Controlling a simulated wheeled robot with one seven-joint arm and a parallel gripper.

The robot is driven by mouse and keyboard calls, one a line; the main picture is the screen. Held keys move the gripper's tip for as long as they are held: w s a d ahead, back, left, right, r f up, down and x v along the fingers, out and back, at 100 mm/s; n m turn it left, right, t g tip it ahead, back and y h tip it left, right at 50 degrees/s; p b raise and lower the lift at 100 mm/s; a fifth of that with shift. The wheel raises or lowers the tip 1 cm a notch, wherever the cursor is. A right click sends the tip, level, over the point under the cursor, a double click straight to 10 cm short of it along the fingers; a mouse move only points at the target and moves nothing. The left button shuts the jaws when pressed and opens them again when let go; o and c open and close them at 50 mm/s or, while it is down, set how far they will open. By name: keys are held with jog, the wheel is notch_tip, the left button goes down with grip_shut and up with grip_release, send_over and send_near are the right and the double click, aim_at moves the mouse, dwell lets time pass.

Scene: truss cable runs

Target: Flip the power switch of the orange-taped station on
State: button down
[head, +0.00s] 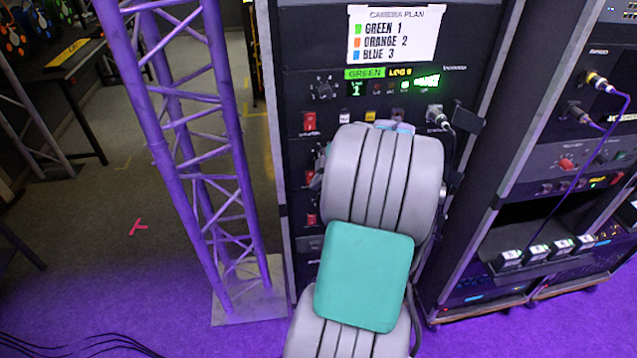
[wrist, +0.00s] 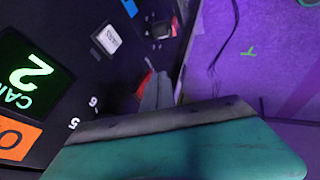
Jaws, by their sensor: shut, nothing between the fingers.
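The orange-taped station shows in the wrist view, with an orange label (wrist: 14,138) at the lower left beside a green-lit display (wrist: 32,72) reading CAM 2. A red switch (wrist: 143,85) sits near the middle of that view. My gripper (wrist: 157,92) is shut and empty, its grey fingertips right beside this switch. I cannot tell whether they touch it, or which way it is set. In the head view my arm covers the gripper and most of this station; a red switch (head: 309,177) shows at the arm's left edge.
The green station above has its own red switch (head: 309,122); another red switch (head: 311,219) sits lower. A camera plan card (head: 396,35) lists green 1, orange 2, blue 3. A truss (head: 205,150) stands left of the rack, and a cabled connector (head: 437,116) projects at right.

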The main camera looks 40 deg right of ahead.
jog(key=shift+w+d+f+b, duration=0.1)
jog(key=shift+w+d+b, duration=0.05)
jog(key=shift+b, duration=0.95)
